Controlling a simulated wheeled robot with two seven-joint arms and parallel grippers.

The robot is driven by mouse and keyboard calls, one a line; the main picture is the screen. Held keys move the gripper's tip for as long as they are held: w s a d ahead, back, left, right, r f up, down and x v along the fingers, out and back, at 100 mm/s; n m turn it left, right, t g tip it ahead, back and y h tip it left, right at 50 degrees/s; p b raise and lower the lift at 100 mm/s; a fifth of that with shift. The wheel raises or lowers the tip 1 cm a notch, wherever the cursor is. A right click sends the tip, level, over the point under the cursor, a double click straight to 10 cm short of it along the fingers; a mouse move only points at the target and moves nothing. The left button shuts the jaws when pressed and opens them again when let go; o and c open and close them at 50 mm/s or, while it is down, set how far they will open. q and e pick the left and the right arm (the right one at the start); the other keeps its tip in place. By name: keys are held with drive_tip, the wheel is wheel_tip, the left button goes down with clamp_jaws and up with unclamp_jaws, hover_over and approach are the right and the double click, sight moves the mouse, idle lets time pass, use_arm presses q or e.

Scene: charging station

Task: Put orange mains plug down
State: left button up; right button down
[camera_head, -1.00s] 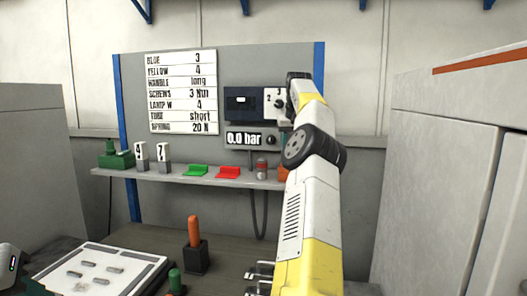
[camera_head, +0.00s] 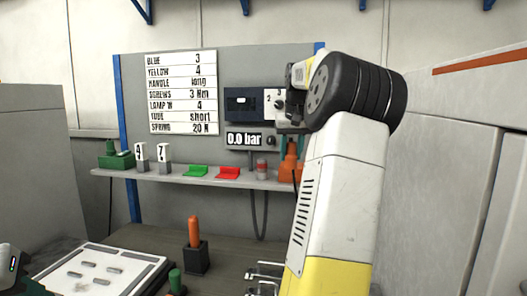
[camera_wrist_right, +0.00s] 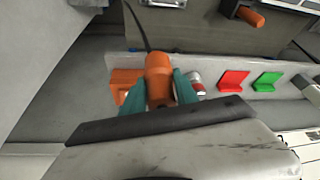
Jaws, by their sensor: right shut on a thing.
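The orange mains plug (camera_wrist_right: 158,72) sits between the two teal fingers of my right gripper (camera_wrist_right: 160,90) in the wrist view, with a dark cable running up from it. The right gripper is shut on it, just at the shelf. An orange block (camera_wrist_right: 124,82) is beside the plug at the shelf's end; whether they touch is unclear. In the head view, my right gripper (camera_head: 290,128) is partly hidden by my wrist, and orange shows below it; plug and block are hard to separate there.
The shelf (camera_head: 222,183) holds a red-and-grey cylinder (camera_head: 262,168), a red bracket (camera_head: 228,173) and a green bracket (camera_head: 195,171). A control panel (camera_head: 250,103) is close behind the gripper. A tall grey cabinet (camera_head: 440,180) stands on the right.

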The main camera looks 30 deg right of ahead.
sight(290, 161)
drive_tip(key=shift+s+a, duration=0.45)
drive_tip(key=shift+s, duration=0.2)
drive_tip(key=shift+s+a, duration=0.4)
drive_tip(key=shift+s, duration=0.2)
drive_tip(key=s+d+f+m, duration=0.1)
drive_tip(key=s+d+f, duration=0.1)
drive_tip(key=f, duration=0.6)
drive_tip(key=s+d+f+m+g+h, duration=0.1)
drive_tip(key=d+f+m, duration=0.15)
drive_tip(key=f, duration=0.45)
drive_tip(key=s+d+f+m, duration=0.1)
drive_tip(key=s+d+f, duration=0.15)
drive_tip(key=f, duration=0.55)
drive_tip(key=s+f+m+g+h, duration=0.1)
drive_tip(key=s+f+m, duration=0.4)
drive_tip(key=s+f, duration=1.2)
drive_tip(key=w+d, duration=0.2)
drive_tip(key=d, duration=0.2)
drive_tip(key=w+d+f, duration=0.1)
drive_tip(key=w+d, duration=0.2)
drive_tip(key=d, duration=0.1)
drive_tip(key=w+d, duration=0.2)
drive_tip(key=d, duration=0.2)
drive_tip(key=shift+w+d+f, duration=0.3)
drive_tip(key=shift+w+d+f+n, duration=0.1)
drive_tip(key=shift+f+n, duration=0.15)
drive_tip(key=shift+f, duration=1.5)
drive_tip(key=shift+f+g, duration=0.1)
drive_tip(key=shift+g, duration=0.2)
